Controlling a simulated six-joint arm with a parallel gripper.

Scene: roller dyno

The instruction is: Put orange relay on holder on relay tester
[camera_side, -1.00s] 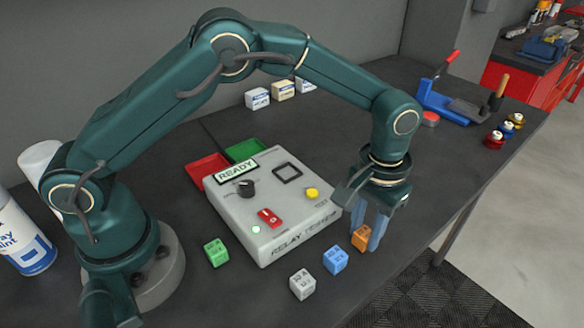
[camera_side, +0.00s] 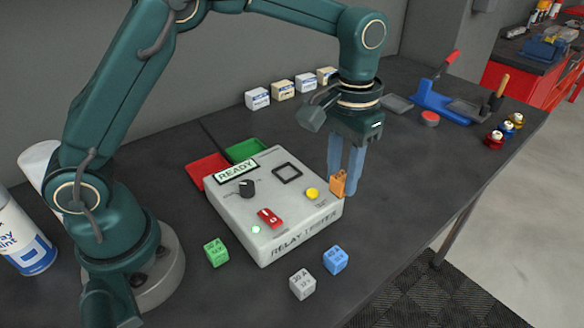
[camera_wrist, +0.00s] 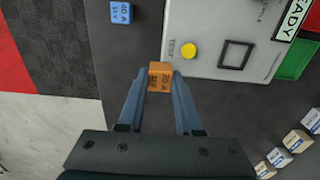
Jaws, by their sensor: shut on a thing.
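The orange relay (camera_side: 338,183) is held between the blue fingers of my gripper (camera_side: 346,176). It is lifted above the table beside the right edge of the relay tester. In the wrist view the orange relay (camera_wrist: 160,77) sits between the fingertips of my gripper (camera_wrist: 160,84). The relay tester (camera_side: 285,238) is a light grey box with a READY display, a black knob, a red switch and a yellow button. Its holder (camera_side: 287,172) is a black square outline on the top, empty, and it also shows in the wrist view (camera_wrist: 236,54).
A green relay (camera_side: 216,252), a grey relay (camera_side: 302,284) and a blue relay (camera_side: 335,260) stand in front of the tester. A red tray (camera_side: 205,168) and a green tray (camera_side: 246,150) lie behind it. Several small boxes (camera_side: 283,90) line the wall.

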